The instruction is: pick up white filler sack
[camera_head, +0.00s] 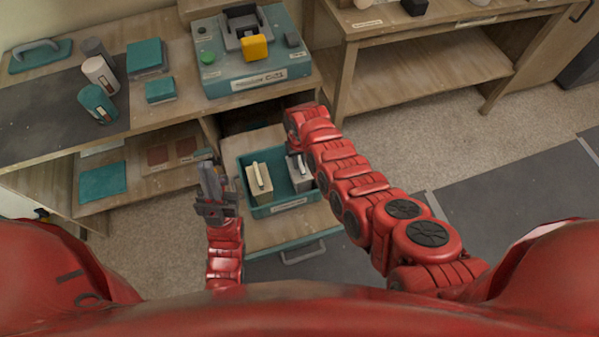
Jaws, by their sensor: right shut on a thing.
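A teal tray (283,207) with a label on its front stands on the open drawer. A cream block-like pack (260,183) with a pale top strip stands in its left part. A whitish pack (299,184), seemingly the white filler sack, is in its right part, partly hidden by my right arm. My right gripper (296,165) reaches down into the tray and is shut on this whitish pack; the fingertips are mostly hidden. My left gripper (209,178) is left of the tray, apart from both packs, and its finger gap is unclear.
The drawer handle (303,253) faces me. A teal machine (250,70) with a yellow part stands on the bench above. A white cylinder (101,75) and a teal cylinder (97,104) stand on a dark mat. The floor (400,130) to the right is clear.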

